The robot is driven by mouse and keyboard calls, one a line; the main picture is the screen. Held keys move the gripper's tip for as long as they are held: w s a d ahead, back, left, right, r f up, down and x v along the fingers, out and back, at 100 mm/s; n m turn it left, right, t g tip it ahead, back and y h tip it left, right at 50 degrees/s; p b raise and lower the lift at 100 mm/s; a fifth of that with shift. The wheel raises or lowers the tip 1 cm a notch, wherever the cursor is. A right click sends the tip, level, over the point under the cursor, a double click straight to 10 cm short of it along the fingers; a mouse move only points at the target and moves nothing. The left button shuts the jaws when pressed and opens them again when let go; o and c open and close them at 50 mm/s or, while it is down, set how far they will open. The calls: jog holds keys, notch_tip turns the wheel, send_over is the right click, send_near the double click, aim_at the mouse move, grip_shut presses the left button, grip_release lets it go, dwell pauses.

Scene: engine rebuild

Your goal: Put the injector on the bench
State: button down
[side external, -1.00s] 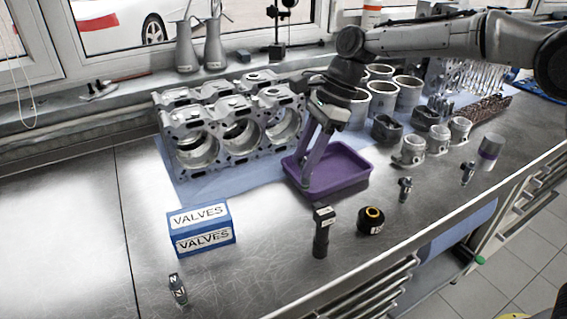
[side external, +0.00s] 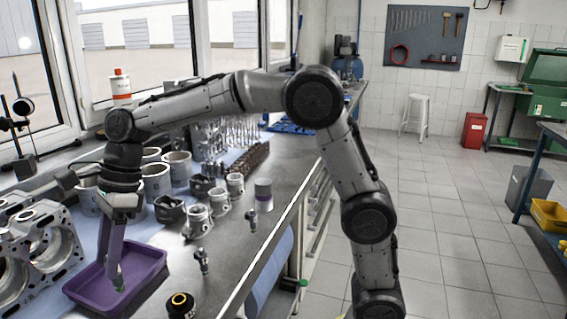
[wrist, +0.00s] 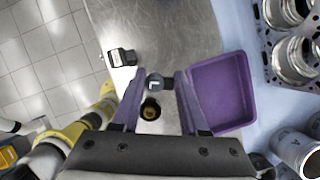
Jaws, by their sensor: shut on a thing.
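In the wrist view, my gripper (wrist: 160,80) is shut on a small grey part with a pale label, which looks like the injector (wrist: 154,83). In the side view this part is hidden by the fingers. The tray (wrist: 222,92) lies just right of the fingers in the wrist view. The metal bench (side external: 232,245) also shows bare at the top of the wrist view (wrist: 165,25).
A black ring-topped part (side external: 181,305) and two small upright parts (side external: 203,262) (side external: 251,221) stand near the bench's front edge. Pistons (side external: 197,221) and cylinder liners (side external: 178,170) stand behind. The engine block (side external: 45,240) is at left. A black part (wrist: 121,57) stands beyond my fingers.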

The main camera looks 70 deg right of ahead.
jog(key=w+d+m+t+h, duration=0.15)
jog(key=d+m, duration=0.35)
jog(key=d, duration=1)
jog(key=w+d+m+t+h, duration=0.15)
jog(key=d+m, duration=0.35)
jog(key=d, duration=0.9)
jog(key=s+d+m+h, duration=0.1)
jog(key=s+d+m, duration=0.3)
jog(key=d, duration=0.5)
jog(key=s+d+m+h, duration=0.1)
jog(key=s+d, duration=0.6)
jog(key=d, duration=0.2)
jog(key=s+d+m+h, duration=0.1)
jog(key=s+d+m, duration=0.3)
jog(key=d, duration=0.5)
jog(key=shift+n, duration=0.4)
jog(key=shift+w+d+f, duration=1.15)
jog(key=shift+d+f, duration=0.8)
jog(key=shift+f, duration=0.2)
jog(key=shift+w+d+f, duration=1.15)
jog(key=shift+d+f, duration=0.8)
jog(key=shift+f, duration=0.2)
jog(key=shift+w+d+f, duration=1.15)
jog(key=shift+d+f, duration=0.8)
jog(key=shift+f, duration=0.2)
